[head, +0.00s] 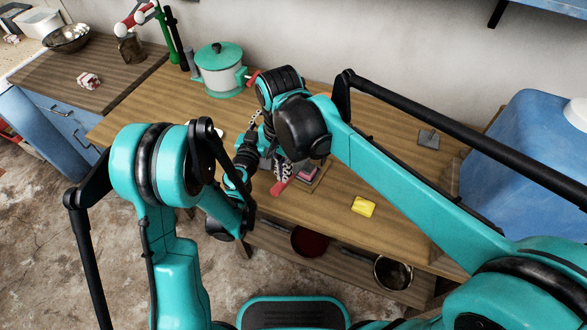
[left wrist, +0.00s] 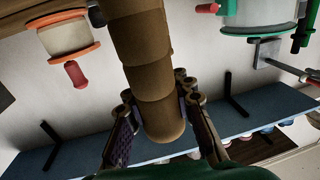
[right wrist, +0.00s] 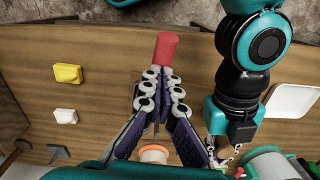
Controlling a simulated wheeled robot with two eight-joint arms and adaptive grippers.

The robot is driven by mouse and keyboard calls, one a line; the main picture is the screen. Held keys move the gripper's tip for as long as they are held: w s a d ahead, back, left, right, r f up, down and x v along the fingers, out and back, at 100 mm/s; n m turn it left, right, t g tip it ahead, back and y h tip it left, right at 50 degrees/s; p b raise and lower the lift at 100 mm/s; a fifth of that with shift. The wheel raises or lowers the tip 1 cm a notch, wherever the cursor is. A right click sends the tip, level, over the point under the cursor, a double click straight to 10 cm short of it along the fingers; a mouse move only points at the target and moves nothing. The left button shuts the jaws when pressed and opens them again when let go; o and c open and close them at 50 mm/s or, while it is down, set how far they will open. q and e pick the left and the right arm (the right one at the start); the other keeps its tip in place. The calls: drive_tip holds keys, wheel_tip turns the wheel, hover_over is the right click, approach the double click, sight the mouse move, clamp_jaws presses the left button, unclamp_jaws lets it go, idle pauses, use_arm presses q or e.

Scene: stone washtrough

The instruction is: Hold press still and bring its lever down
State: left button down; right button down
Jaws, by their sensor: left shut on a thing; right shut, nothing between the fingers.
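The press stands on the table and is largely hidden by my arms in the head view. Its red lever handle (head: 281,187) shows there, and also in the right wrist view (right wrist: 166,50). My right gripper (right wrist: 163,78) is shut and empty, its fingertips close to the handle; I cannot tell if they touch. My left gripper (left wrist: 160,100) is shut on a brown, rounded, segmented post (left wrist: 150,62), seemingly part of the press. In the right wrist view my left wrist is to the right, its fingertips mostly hidden.
A pale pot with a green lid (head: 219,72) stands behind the press. A yellow sponge (head: 363,206) lies to the right, and a metal tool (head: 428,138) farther right. A blue tub (head: 522,150) bounds that side. The table's front right is mostly clear.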

drive_tip(key=shift+a+f, duration=0.1)
drive_tip(key=shift+f, duration=1.5)
drive_tip(key=shift+r, duration=0.1)
drive_tip(key=shift+s+r, duration=0.1)
drive_tip(key=shift+r, duration=4.35)
use_arm(q)
drive_tip(key=c, duration=1.2)
unclamp_jaws()
